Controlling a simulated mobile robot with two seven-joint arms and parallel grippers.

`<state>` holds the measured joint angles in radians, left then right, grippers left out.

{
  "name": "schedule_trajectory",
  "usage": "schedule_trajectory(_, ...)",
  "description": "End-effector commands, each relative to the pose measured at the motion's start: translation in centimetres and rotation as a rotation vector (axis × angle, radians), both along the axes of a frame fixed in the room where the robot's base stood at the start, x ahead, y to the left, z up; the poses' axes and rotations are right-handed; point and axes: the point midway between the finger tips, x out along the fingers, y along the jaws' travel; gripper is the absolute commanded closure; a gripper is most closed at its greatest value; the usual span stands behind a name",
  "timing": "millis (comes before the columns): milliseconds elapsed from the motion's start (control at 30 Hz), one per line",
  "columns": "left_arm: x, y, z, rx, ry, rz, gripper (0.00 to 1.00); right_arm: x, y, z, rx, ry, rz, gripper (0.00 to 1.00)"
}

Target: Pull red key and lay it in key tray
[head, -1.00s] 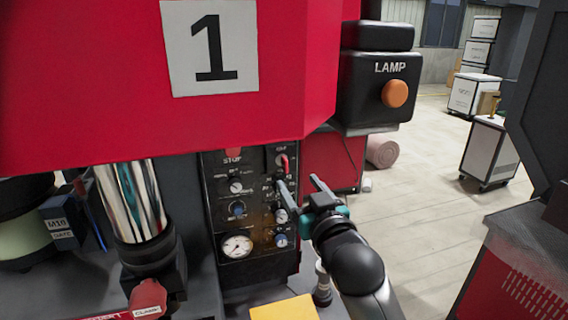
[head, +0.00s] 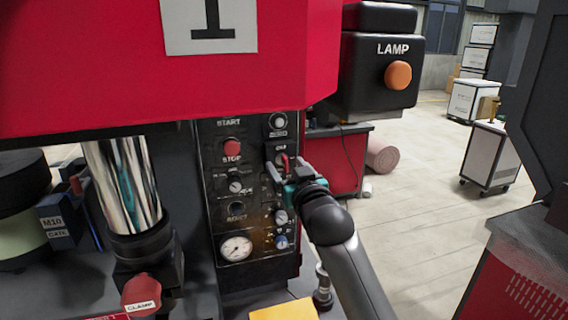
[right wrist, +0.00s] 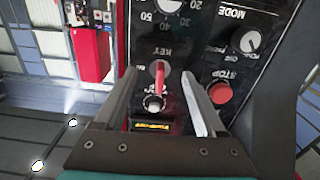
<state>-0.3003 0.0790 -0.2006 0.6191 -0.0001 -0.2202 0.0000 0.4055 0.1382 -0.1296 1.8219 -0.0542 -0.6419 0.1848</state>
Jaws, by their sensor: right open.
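The red key (head: 284,161) sits upright in its switch on the black control panel (head: 222,188). In the right wrist view the key (right wrist: 160,76) stands between the two fingers, above a round silver knob. My right gripper (head: 288,170) is open in front of the panel, with its fingers on either side of the key; I cannot tell whether either touches it. In the right wrist view the gripper (right wrist: 159,82) shows nothing held. No key tray can be made out for certain. My left gripper is not in view.
A red STOP button (head: 232,147), knobs and a pressure gauge (head: 236,248) crowd the panel. A black LAMP box (head: 358,75) juts out at the upper right. A yellow flat surface (head: 285,310) lies below. A chrome column (head: 124,185) stands left. Open floor lies right.

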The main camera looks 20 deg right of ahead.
Motion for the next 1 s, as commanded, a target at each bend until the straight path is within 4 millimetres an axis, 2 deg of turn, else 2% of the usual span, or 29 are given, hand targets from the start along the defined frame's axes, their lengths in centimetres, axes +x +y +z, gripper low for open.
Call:
schedule_trajectory(200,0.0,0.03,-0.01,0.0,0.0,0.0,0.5,0.74,0.05,-0.01,0.0,0.0,0.001,0.28)
schedule_trajectory(1000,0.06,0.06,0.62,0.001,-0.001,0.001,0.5,0.73,0.02,0.1,0.0,0.0,0.0,0.28)
